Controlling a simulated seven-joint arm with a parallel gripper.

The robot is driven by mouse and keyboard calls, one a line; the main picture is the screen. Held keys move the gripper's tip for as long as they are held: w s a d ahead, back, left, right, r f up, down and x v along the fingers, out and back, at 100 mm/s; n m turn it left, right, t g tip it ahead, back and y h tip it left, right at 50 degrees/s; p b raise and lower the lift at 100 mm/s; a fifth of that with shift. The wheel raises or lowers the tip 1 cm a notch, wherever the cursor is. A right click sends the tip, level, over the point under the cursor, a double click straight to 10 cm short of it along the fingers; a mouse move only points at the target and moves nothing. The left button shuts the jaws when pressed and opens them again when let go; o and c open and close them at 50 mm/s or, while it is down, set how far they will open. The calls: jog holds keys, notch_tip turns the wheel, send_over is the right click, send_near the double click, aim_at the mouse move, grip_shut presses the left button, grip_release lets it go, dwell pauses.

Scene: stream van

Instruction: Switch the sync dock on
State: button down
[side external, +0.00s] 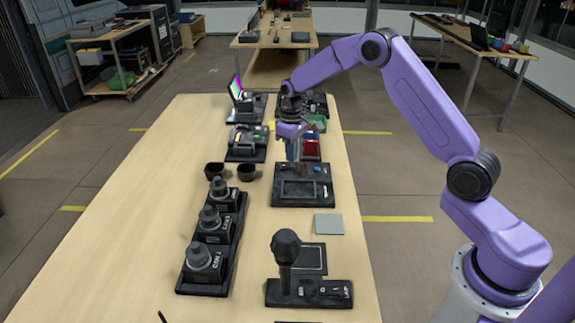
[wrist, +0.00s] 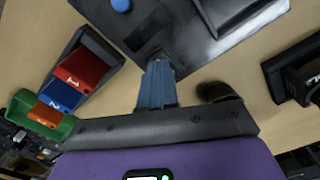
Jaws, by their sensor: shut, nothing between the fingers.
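A flat dark dock (side external: 290,199) with a raised rectangular frame lies in the middle of the table; it looks like the sync dock, though I read no label. A small round blue button sits at its far right corner, and it also shows in the wrist view (wrist: 121,4). My gripper (side external: 292,158) points down over the dock's far edge, its fingers shut and empty. In the wrist view my fingertips (wrist: 157,70) are together at the dock's edge, away from the blue button. I cannot tell whether they touch the dock.
A holder with red (wrist: 82,68), blue and orange numbered blocks stands beyond the dock. Two dark cups (side external: 246,173) stand to its left, and a row of knobbed camera units (side external: 205,258) nearer left. A joystick panel (side external: 310,292) and grey square (side external: 328,224) lie in front.

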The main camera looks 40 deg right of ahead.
aim_at(291, 165)
jog(key=shift+f, duration=0.95)
dwell(0.7)
jog(key=shift+r, duration=3.5)
